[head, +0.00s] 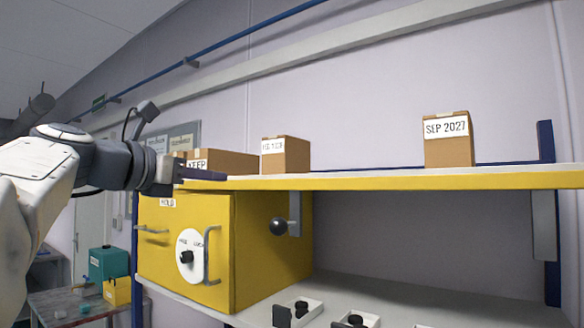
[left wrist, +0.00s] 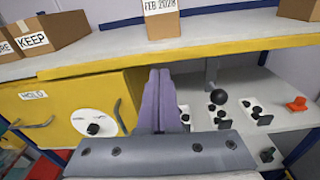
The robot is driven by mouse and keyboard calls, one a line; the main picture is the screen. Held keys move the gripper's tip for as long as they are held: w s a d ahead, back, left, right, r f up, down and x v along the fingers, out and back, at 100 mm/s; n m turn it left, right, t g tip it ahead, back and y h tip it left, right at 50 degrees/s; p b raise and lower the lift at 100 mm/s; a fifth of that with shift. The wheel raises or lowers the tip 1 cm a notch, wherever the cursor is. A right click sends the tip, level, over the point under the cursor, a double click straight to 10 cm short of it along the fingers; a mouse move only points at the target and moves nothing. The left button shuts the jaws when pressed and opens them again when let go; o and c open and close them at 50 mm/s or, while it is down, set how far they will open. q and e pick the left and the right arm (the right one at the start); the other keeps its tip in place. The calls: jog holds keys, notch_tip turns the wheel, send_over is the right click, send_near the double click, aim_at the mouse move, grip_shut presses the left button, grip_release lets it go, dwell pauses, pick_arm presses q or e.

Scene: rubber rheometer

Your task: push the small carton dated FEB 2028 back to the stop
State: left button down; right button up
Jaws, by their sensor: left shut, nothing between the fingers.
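The small carton dated FEB 2028 (left wrist: 162,24) stands upright on the yellow-edged shelf (left wrist: 232,46), near its front edge; its top is cut off in the left wrist view. In the head view it appears to be the middle carton (head: 290,155), its label too blurred to read. A blue strip (left wrist: 125,22) runs along the shelf's back, with a gap behind the carton. My left gripper (head: 222,176) is shut and empty at about shelf height, left of the carton in the head view. In the left wrist view its fingers (left wrist: 160,72) point toward the carton without visible contact.
A KEEP carton (head: 226,161) stands left on the shelf, a SEP 2027 carton (head: 448,150) to the right. Below are a yellow cabinet (head: 240,240) marked HOLD, a black knob (head: 278,226) and small trays (head: 300,310). Bare shelf lies between the middle and right cartons.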

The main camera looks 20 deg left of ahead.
pick_arm(q)
notch_tip(320, 180, up, 2)
jog(key=p, duration=0.5)
send_near(272, 168)
jog(key=shift+t+h, duration=0.3)
jog(key=x, duration=0.5)
jog(key=shift+w+f, duration=0.15)
jog(key=shift+w, duration=0.1)
jog(key=shift+w+d+f+p, duration=0.1)
jog(key=shift+w+d+p, duration=0.2)
jog(key=shift+w, duration=0.35)
jog(key=shift+a, duration=0.1)
